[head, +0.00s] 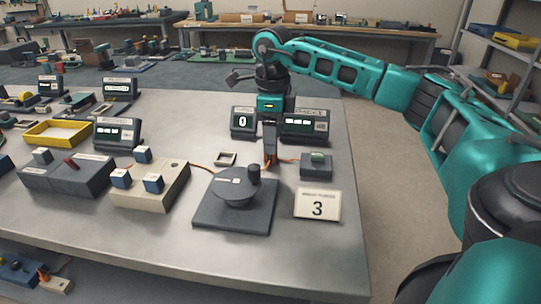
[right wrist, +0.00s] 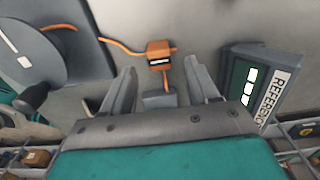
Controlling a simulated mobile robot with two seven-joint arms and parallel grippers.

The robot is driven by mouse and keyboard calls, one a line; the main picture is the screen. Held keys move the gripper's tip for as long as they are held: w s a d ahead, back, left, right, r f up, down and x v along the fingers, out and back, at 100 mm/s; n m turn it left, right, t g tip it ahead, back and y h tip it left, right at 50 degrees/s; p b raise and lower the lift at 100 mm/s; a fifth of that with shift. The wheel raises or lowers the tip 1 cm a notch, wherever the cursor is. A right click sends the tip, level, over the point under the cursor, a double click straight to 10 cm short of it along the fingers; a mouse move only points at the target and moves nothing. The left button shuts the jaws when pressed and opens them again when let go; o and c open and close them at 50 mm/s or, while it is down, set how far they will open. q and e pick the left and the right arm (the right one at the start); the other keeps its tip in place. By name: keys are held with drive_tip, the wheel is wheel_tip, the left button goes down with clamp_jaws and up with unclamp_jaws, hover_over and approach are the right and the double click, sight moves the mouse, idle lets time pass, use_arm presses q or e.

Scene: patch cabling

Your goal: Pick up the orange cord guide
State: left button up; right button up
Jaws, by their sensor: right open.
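The orange cord guide (right wrist: 159,53) is a small orange block with a dark slot and a pale strip on its face. In the right wrist view it lies just beyond the fingertips of my right gripper (right wrist: 160,68), roughly centred between them. The fingers are apart and do not appear to touch it. An orange cord (right wrist: 120,47) runs from it toward the left, and another orange stretch runs down from it. In the head view my right gripper (head: 270,152) points down over the table and largely hides the guide. My left gripper is out of view.
A grey crank dial (head: 235,190) stands in front of the gripper. Display units (head: 305,126) stand close behind. The table's front right corner is clear.

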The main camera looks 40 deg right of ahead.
wheel_tip(320, 180, down, 3)
drive_tip(key=shift+f, duration=0.2)
drive_tip(key=c, duration=1.1)
